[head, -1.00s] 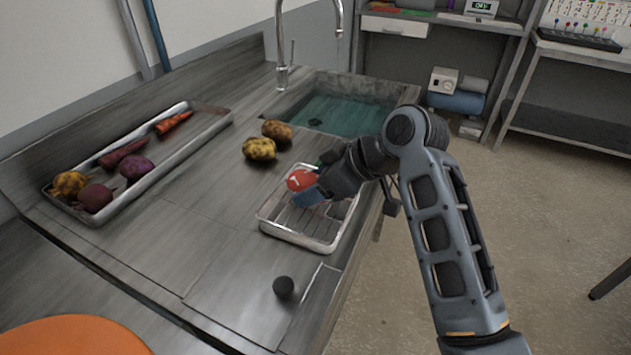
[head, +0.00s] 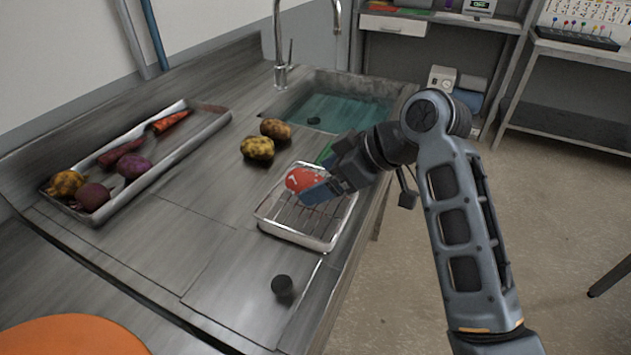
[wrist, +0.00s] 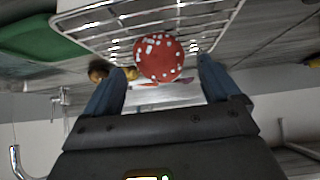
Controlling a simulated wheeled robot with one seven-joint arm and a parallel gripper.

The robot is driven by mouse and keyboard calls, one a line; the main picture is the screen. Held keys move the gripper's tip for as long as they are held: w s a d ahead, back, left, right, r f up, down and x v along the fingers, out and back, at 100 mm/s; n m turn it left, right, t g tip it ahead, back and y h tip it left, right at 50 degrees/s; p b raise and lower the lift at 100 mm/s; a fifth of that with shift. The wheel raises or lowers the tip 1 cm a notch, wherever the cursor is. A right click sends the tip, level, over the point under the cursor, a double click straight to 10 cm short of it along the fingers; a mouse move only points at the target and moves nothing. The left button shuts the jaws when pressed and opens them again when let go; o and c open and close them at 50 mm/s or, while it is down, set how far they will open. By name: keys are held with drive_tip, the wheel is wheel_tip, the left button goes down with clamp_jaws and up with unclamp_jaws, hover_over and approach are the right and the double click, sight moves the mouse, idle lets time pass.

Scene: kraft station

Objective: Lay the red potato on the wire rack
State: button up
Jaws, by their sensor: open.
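The red potato (head: 301,180), round with white specks, is at the far left part of the wire rack (head: 308,222), a wire grid in a shallow metal tray. In the wrist view the red potato (wrist: 159,57) shows against the wires of the rack (wrist: 222,14). My gripper (head: 312,192) is over the rack, just right of the potato, its blue fingers pointing left toward it. In the wrist view my gripper (wrist: 160,82) is open, with the potato ahead in the gap between the fingertips and no finger visibly pressing on it.
Two yellowish potatoes (head: 257,148) lie behind the rack, near the sink (head: 335,105). A long tray (head: 165,165) with several vegetables is at left. A dark knob (head: 282,285) stands in front. A green item (head: 326,152) lies behind my gripper. The middle counter is clear.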

drive_tip(key=v, duration=0.8)
drive_tip(key=shift+d+r+b, duration=0.25)
drive_tip(key=shift+r+b, duration=0.05)
drive_tip(key=shift+s, duration=0.15)
